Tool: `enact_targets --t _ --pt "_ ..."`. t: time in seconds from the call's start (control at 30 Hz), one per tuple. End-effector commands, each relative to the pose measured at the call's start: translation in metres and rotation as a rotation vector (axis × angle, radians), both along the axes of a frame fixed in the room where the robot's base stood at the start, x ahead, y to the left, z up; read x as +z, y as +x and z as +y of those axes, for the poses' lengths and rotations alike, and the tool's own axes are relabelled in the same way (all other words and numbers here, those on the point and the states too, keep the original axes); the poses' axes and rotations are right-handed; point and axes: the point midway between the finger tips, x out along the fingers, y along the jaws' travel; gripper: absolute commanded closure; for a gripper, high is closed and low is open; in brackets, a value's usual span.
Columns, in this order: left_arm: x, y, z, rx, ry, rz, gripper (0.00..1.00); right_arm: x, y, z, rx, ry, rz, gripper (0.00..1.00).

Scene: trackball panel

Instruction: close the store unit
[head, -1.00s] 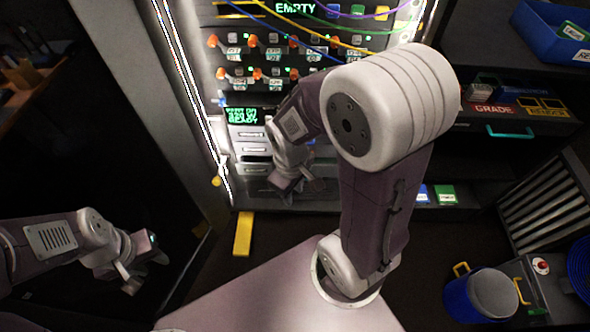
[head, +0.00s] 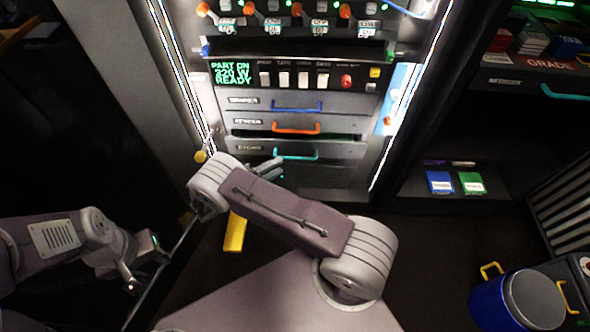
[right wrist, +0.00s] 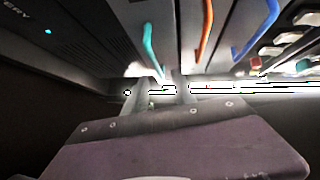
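A lit cabinet holds a stack of grey drawers with a blue handle (head: 297,106), an orange handle (head: 296,128) and a teal handle (head: 296,154). The labels are too small to read surely, so I cannot tell which is the store unit. The lowest drawer (head: 345,150) seems to stand out a little, with a dark gap above it. My right gripper (head: 272,172) is low before this drawer, near the teal handle. In the right wrist view its fingers (right wrist: 165,92) are apart near the teal handle's end (right wrist: 151,50); contact is unclear. My left gripper (head: 145,264) is open and empty, far left.
A control panel (head: 300,77) with switches and a green display sits above the drawers. A blue bin (head: 500,300) stands on the floor at right. Shelves with a blue box (head: 440,182) and a green box (head: 472,182) are at right. A yellow strip (head: 235,232) lies on the floor.

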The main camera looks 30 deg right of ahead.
Motion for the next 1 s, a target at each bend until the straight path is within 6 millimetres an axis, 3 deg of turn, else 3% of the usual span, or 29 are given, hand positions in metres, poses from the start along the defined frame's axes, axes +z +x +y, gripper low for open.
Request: enact_targets --t 0.03,0.23,0.53,0.7,1.0 --pt "-0.005 0.000 0.000 0.000 0.000 -0.001 0.64 -0.009 0.000 0.003 0.016 -0.013 0.010 0.68" --pt "-0.004 0.000 0.000 0.000 0.000 -0.001 0.64 -0.010 0.000 -0.002 0.020 -0.018 0.017 0.68" --pt "-0.026 0.000 0.000 0.000 0.000 -0.001 0.64 -0.021 0.013 -0.060 0.014 -0.015 0.015 0.68" --pt "-0.032 0.000 0.000 0.000 0.000 -0.001 0.64 -0.023 0.018 -0.081 0.017 -0.015 0.015 0.68" --pt "-0.032 0.000 0.000 0.000 0.000 -0.001 0.64 -0.021 0.019 -0.085 0.019 -0.014 0.015 0.68"
